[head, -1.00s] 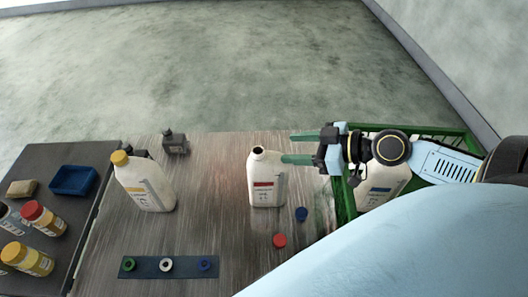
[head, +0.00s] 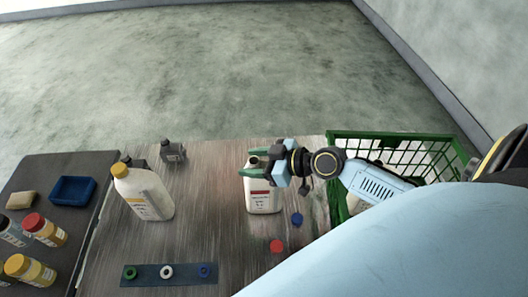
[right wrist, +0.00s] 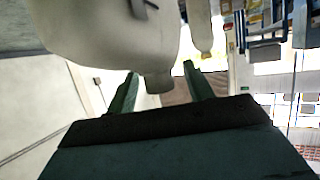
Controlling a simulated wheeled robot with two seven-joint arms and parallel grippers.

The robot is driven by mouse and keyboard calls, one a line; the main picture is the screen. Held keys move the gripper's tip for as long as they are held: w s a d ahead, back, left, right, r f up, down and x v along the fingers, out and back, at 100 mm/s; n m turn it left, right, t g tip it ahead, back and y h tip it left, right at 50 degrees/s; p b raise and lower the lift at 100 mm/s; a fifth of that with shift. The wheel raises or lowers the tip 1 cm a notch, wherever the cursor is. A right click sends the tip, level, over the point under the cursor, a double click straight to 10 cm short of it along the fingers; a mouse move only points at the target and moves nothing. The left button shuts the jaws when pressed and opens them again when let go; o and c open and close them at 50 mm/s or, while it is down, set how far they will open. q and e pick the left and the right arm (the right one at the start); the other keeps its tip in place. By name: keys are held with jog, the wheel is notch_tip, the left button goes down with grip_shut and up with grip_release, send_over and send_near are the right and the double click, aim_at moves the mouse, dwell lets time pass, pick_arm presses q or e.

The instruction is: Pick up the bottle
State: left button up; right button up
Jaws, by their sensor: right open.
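A white bottle (head: 262,198) with a red label and an uncapped neck stands upright on the wooden table. My right gripper (head: 249,162) is at its top, with one green finger on each side of the neck. In the right wrist view the bottle (right wrist: 105,35) appears upside down, its neck (right wrist: 158,84) between the open fingers (right wrist: 160,72). I see gaps beside the neck there, so the fingers are not closed on it. A second white bottle (head: 146,194) with a yellow cap stands to the left. My left gripper is not in view.
A green basket (head: 400,136) at the right holds a white bottle (head: 356,205), mostly hidden by my arm. A red cap (head: 277,246) and a blue cap (head: 297,220) lie near the bottle. A strip (head: 185,281) with rings lies in front. A small dark container (head: 173,152) stands behind.

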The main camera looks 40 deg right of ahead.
jog(key=shift+w+a+f, duration=0.3)
jog(key=shift+w+a, duration=0.05)
jog(key=shift+w, duration=0.2)
jog(key=shift+s, duration=0.1)
jog(key=c, duration=1.1)
grip_shut()
jog(key=shift+f, duration=0.1)
